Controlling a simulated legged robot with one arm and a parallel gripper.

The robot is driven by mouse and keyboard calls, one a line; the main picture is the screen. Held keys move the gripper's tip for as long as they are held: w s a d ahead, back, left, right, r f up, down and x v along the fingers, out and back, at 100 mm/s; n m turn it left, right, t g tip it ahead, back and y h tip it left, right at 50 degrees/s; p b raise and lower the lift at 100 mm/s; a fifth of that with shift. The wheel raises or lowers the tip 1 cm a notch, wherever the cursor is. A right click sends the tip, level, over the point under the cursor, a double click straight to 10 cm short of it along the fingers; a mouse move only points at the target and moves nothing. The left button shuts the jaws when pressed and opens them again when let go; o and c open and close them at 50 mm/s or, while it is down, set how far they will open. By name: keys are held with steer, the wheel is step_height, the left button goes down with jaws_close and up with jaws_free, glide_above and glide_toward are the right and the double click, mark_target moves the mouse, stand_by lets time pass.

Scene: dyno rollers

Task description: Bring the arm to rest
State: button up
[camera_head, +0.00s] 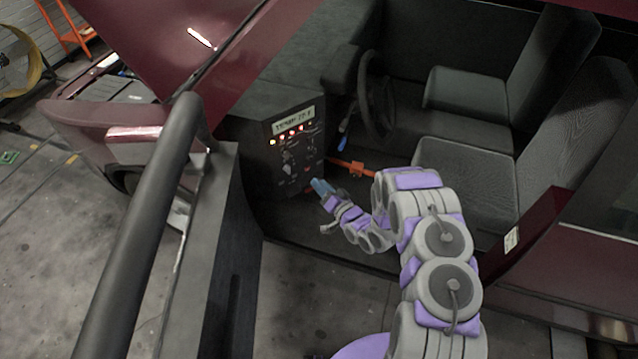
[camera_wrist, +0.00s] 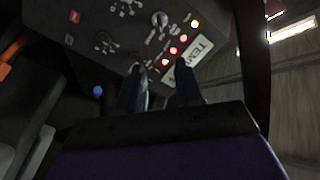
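My arm (camera_head: 440,250), grey and purple, reaches from the lower right into the open side of a dark red car. My gripper (camera_head: 318,186) is in front of the lower part of a dark control panel (camera_head: 296,150) with a lit display and a row of red and yellow lights. In the wrist view the two dark fingers of my gripper (camera_wrist: 160,82) stand apart with a gap between them. I see nothing held in the gap. The panel (camera_wrist: 120,40) is just beyond the fingertips. I cannot tell whether they touch it.
A thick dark rail (camera_head: 140,230) stands left of the arm. A steering wheel (camera_head: 377,95) and seats (camera_head: 465,185) are to the right of the panel. An orange bar (camera_head: 352,167) lies close behind my gripper. Open concrete floor (camera_head: 50,240) is at left.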

stand_by(0.4)
steer(key=w+d+r+n+g+h, duration=0.2)
steer(key=w+d+r+g+h, duration=0.15)
steer(key=d+r+h, duration=0.6)
steer(key=s+d+r+m+g+h+b, duration=0.1)
steer(key=s+d+r+g+h, duration=0.15)
steer(key=s+d+r, duration=0.65)
steer(key=s+a+r+g, duration=0.2)
steer(key=s+r+g, duration=0.1)
steer(key=s, duration=1.1)
steer(key=s+a+r+g+y, duration=0.1)
steer(key=s+r+g, duration=0.3)
steer(key=s, duration=1.1)
steer(key=s+a+r+n+g+b, duration=0.1)
steer(key=s+a+r+g, duration=0.2)
steer(key=s, duration=1.1)
step_height(320, 180, up, 2)
steer(key=shift+s+a+g+y, duration=0.25)
steer(key=shift+a+g+y, duration=0.05)
steer(key=shift+a, duration=0.1)
